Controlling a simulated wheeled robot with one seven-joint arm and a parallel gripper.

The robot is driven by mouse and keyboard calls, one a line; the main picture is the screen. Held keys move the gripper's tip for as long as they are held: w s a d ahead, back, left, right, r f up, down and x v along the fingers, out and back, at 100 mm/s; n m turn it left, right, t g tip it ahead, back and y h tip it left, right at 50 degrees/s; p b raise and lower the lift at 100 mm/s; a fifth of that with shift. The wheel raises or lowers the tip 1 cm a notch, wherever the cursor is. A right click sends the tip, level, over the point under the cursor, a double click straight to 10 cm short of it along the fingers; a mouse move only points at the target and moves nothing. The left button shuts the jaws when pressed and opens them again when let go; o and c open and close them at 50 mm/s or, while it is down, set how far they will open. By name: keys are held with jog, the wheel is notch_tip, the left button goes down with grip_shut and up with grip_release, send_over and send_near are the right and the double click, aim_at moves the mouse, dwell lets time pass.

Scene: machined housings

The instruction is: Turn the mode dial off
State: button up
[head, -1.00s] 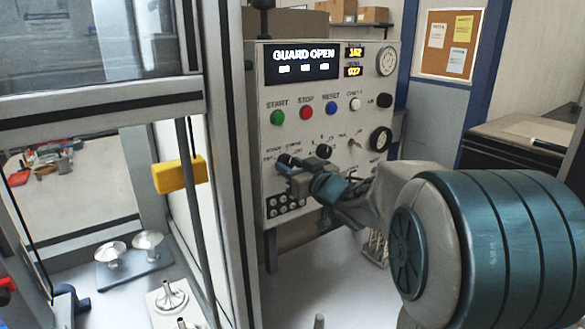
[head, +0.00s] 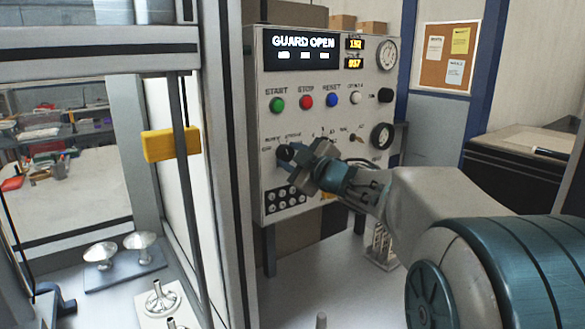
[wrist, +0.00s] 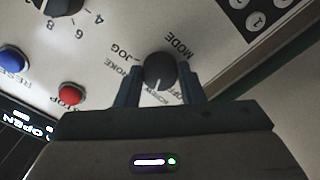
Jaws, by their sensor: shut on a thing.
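The mode dial (wrist: 160,70) is a round black knob with a white pointer line, on the pale control panel. In the wrist view its two fingers stand on either side of it, and my gripper (wrist: 160,87) is shut on it. The pointer runs down in the picture, near the OFF lettering; the fingers partly hide the labels, so its exact setting is hard to tell. JOG and MODE print beside it. In the head view my gripper (head: 291,162) is at the lower left of the panel and largely covers the dial (head: 284,153).
The control panel (head: 330,115) has a GUARD OPEN display (head: 302,49). Green start (head: 277,105), red stop (head: 306,101) and blue reset (head: 332,98) buttons sit above the dial. Several small round buttons (head: 285,198) lie below it. A guard frame with a yellow handle (head: 170,144) stands left.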

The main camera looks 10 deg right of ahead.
jog(key=n+b, duration=0.1)
jog(key=n, duration=0.1)
jog(key=n+b, duration=0.2)
jog(key=shift+f+n, duration=0.2)
jog(key=shift+n, duration=0.1)
jog(key=shift+r+n+b, duration=0.15)
jog(key=shift+n+b, duration=0.95)
jog(key=shift+n, duration=0.9)
jog(key=o, duration=1)
jog(key=shift+r, duration=0.1)
jog(key=shift+s, duration=0.1)
jog(key=v, duration=1.3)
jog(key=shift+s+d+b, duration=0.2)
jog(key=shift+s+b, duration=0.1)
jog(key=shift+b, duration=0.05)
